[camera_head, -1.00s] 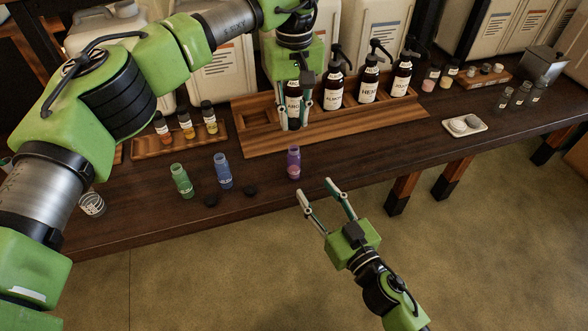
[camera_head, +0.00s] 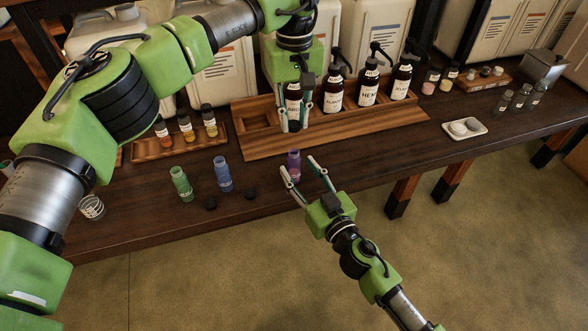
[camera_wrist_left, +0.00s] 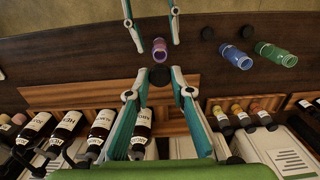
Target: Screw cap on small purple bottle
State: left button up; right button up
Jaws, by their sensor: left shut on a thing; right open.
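The small purple bottle (camera_head: 294,164) stands upright and uncapped near the table's front edge. It also shows in the left wrist view (camera_wrist_left: 160,50). My left gripper (camera_head: 297,122) is shut on a small black cap (camera_wrist_left: 159,75) and holds it above and behind the bottle, in front of the wooden rack. My right gripper (camera_head: 298,168) is open, with its fingertips on either side of the bottle. Whether either finger touches the bottle I cannot tell. My left gripper's fingers also show in the left wrist view (camera_wrist_left: 159,88).
A green bottle (camera_head: 181,184) and a blue bottle (camera_head: 222,173) stand uncapped at left, with two black caps (camera_head: 211,203) (camera_head: 250,193) lying near them. A wooden rack (camera_head: 345,131) with dark pump bottles stands behind. A white dish (camera_head: 464,128) lies at right.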

jog(key=shift+x, duration=1.8)
grip_shut()
pick_arm(q)
send_over(294, 151)
jog(key=shift+f, duration=2.45)
jog(key=shift+f, duration=0.9)
jog(key=shift+f, duration=0.55)
